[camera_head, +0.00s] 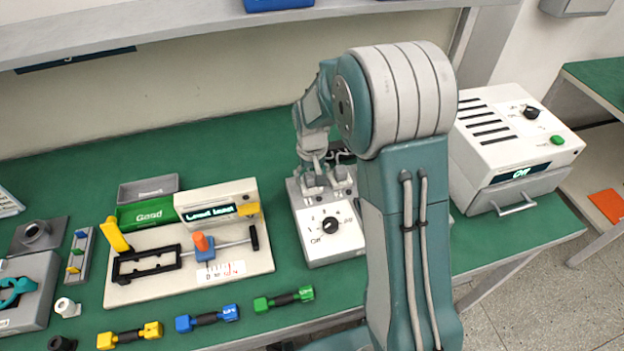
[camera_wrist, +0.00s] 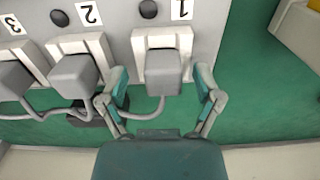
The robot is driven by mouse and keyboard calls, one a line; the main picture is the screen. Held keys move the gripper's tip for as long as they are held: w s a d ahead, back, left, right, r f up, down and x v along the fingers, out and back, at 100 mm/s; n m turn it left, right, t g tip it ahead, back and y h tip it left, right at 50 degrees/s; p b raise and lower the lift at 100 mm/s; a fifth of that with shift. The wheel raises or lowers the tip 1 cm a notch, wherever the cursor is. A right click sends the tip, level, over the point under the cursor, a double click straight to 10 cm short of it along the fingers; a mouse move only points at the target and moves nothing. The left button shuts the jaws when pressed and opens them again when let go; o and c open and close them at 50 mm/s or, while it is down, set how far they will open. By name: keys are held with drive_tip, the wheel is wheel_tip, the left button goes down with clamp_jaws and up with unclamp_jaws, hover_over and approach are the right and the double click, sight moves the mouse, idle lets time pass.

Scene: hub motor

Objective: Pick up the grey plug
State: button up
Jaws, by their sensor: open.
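A grey plug (camera_wrist: 163,72) sits at the socket marked 1 in the wrist view, with a grey cable leaving its lower end. My gripper (camera_wrist: 160,88) is open, with one finger on each side of this plug and a gap on both sides. A second grey plug (camera_wrist: 74,76) sits at the socket marked 2, just left of my left finger. A third grey plug (camera_wrist: 14,80) is at the socket marked 3, at the left edge. In the head view my gripper (camera_head: 318,176) is over the back of the white box, and the plugs there are largely hidden.
The white box (camera_head: 335,238) has a black dial on its front. A board with a display (camera_head: 214,262) stands left of it on the green table (camera_head: 270,140). A white machine marked Off (camera_head: 515,145) stands right. Coloured dumbbell-shaped parts (camera_head: 207,317) lie along the front.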

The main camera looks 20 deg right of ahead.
sight(310, 175)
drive_tip(key=shift+a, duration=0.35)
drive_tip(key=c, duration=0.3)
drive_tip(key=shift+d, duration=0.15)
clamp_jaws()
drive_tip(key=shift+d, duration=0.1)
drive_tip(key=shift+r, duration=0.4)
wheel_tip(310, 175, up, 3)
drive_tip(key=shift+f, duration=0.2)
drive_tip(key=s+a+r, duration=0.3)
drive_tip(key=s+r, duration=0.6)
drive_tip(key=s, duration=0.4)
drive_tip(key=shift+s+a+r, duration=0.2)
drive_tip(key=shift+s+r, duration=0.05)
drive_tip(key=shift+s, duration=0.1)
